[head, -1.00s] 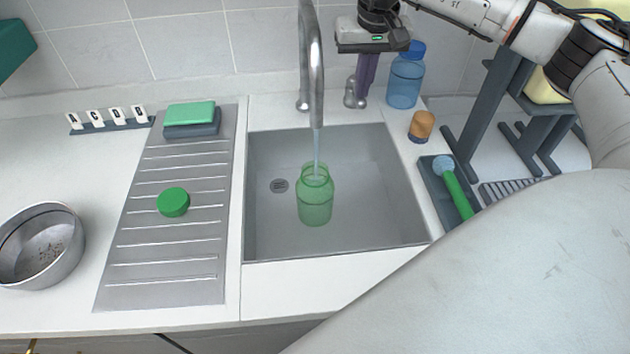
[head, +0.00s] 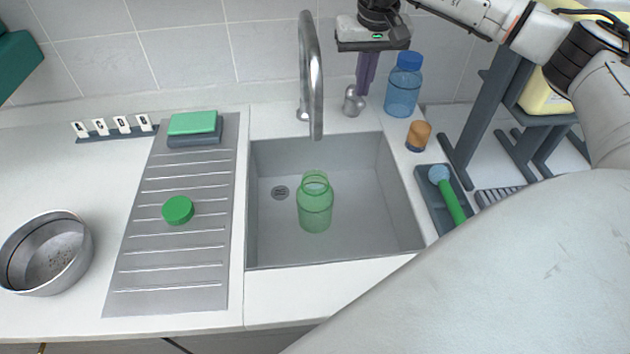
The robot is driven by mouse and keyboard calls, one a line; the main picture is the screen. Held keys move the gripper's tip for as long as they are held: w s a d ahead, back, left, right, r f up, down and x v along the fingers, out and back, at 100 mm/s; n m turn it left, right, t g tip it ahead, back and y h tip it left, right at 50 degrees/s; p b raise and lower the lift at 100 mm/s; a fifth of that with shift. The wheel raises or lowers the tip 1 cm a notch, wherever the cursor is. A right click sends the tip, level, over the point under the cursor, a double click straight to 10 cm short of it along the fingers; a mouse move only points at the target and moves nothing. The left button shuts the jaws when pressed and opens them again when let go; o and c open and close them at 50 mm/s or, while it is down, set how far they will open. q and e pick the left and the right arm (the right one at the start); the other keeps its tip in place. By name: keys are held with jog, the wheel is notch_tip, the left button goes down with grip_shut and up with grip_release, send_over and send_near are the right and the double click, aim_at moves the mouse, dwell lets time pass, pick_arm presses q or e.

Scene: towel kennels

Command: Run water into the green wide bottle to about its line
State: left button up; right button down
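The green wide bottle (head: 315,208) stands upright and uncapped in the sink, below the spout of the tap (head: 316,85). No water stream shows from the spout. The bottle is see-through; I cannot clearly make out its fill line or the water level. A round green lid (head: 178,210) lies on the drainer. My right gripper (head: 366,88) points down behind the sink, its fingers together, close by the small metal tap handle (head: 353,101). Whether it touches the handle I cannot tell. My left gripper is not in view.
The sink (head: 375,235) has a drain left of the bottle. A blue bottle (head: 403,88) and an orange-topped jar (head: 418,136) stand at right. A tray (head: 430,199) holds a green-handled brush (head: 451,203). A metal bowl (head: 28,283) sits at left; a green sponge (head: 193,123) lies on the drainer.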

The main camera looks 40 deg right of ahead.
jog(key=shift+r, duration=0.3)
